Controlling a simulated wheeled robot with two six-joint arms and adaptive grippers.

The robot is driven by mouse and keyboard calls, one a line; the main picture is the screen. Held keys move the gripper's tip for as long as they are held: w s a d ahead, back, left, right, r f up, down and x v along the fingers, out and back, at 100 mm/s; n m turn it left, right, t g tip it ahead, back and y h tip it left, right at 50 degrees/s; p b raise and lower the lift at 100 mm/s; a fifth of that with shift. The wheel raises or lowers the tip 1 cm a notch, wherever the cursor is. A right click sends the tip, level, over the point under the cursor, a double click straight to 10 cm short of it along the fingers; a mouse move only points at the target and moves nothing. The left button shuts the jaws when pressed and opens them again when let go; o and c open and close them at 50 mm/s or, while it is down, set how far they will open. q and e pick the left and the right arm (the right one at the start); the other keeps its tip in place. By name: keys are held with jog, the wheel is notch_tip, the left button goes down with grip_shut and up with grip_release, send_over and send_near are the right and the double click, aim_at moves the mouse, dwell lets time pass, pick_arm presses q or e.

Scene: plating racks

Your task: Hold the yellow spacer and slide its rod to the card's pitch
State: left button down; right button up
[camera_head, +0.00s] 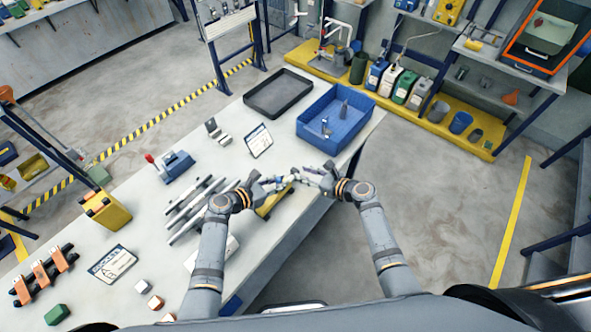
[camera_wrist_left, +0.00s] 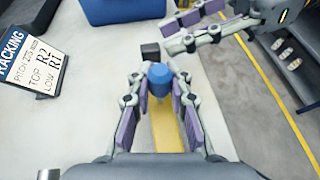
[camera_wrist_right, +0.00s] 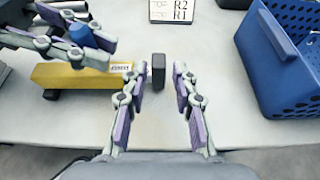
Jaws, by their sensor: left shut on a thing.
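The yellow spacer (camera_head: 272,203) lies near the table's front edge; its labelled side (camera_wrist_right: 75,76) shows in the right wrist view. My left gripper (camera_wrist_left: 159,78) is shut on the spacer at its blue knob (camera_wrist_left: 158,84). A black end block (camera_wrist_right: 158,71) stands just beyond the yellow body; the rod between them is not clear. My right gripper (camera_wrist_right: 158,88) is open, with its fingers on either side of the black block and gaps showing. The racking card (camera_wrist_left: 32,58) stands behind, reading a pitch, top R2 and low R1; the pitch number is too small to read surely.
A blue basket (camera_head: 318,130) and a black tray (camera_head: 278,93) stand at the table's far end. Metal rails (camera_head: 190,208) and a blue fixture with a red knob (camera_head: 176,166) lie to the left. The table's front edge is close to the spacer.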

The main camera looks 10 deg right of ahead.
aim_at(297, 171)
jog(key=x, duration=0.5)
jog(key=shift+c, duration=0.5)
grip_shut()
